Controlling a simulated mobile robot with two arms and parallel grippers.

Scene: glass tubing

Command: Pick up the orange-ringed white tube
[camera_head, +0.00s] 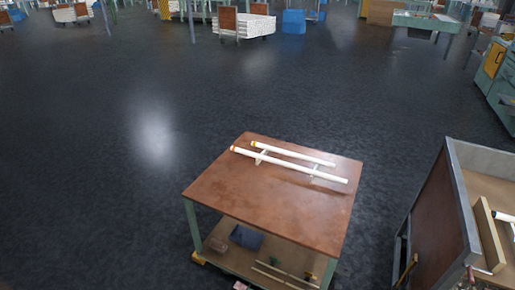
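Two long white tubes lie side by side on a brown-topped table at the lower middle of the head view. The nearer, longer tube (290,166) has a small orange-looking ring at its left end. The farther, shorter tube (295,154) has a yellow-orange end on its left. At this size I cannot tell the two ring colours apart for certain. Both tubes rest on small pale supports (262,157), slanting down to the right. Neither of my grippers shows in this view.
The brown table (240,190) has a lower shelf with a blue box (246,237) and thin rods. A wooden-sided bin (437,215) stands close at the right, with another white tube (504,217) inside. Dark floor (90,180) is open to the left and behind.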

